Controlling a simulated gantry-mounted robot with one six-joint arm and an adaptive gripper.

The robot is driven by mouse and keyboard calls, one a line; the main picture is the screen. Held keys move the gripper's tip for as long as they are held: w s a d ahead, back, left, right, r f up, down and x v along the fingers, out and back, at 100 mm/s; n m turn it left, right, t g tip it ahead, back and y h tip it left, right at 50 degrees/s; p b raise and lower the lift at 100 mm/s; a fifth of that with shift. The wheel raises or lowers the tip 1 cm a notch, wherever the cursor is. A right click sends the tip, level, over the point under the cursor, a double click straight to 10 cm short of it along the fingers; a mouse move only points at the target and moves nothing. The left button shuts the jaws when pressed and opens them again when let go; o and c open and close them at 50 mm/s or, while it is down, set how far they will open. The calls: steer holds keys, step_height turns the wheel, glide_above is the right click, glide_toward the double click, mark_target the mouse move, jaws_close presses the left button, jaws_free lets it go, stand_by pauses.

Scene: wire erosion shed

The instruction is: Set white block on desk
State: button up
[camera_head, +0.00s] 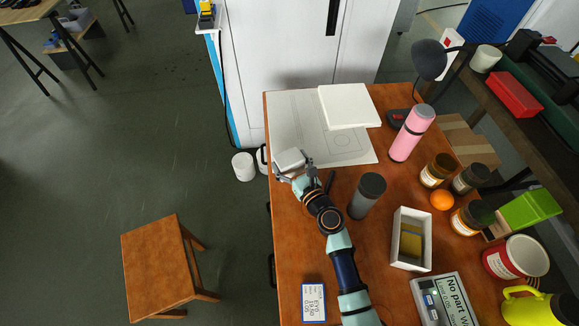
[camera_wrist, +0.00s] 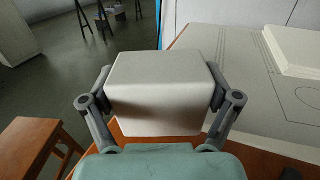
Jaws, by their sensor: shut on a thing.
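A white block (camera_head: 289,159) is held at the left side of the wooden desk (camera_head: 290,240), over the edge of a grey printed mat (camera_head: 345,148). My gripper (camera_head: 294,172) is shut on it. In the wrist view the white block (camera_wrist: 160,92) fills the space between the two fingers of my gripper (camera_wrist: 160,100), one on each side. The desk surface right below the block is hidden, so I cannot tell whether the block touches it.
A white slab (camera_head: 348,106) lies on the mat's back right. A dark grey bottle (camera_head: 367,196), a pink bottle (camera_head: 411,133) and an open white box (camera_head: 411,240) stand to the right. A stool (camera_head: 160,265) stands left of the desk.

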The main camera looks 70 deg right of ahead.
steer(key=shift+f, duration=0.3)
steer(key=o, duration=1.2)
steer(key=shift+r, duration=0.1)
steer(key=p+v, duration=0.2)
steer(key=v, duration=1)
steer(key=shift+r, duration=0.2)
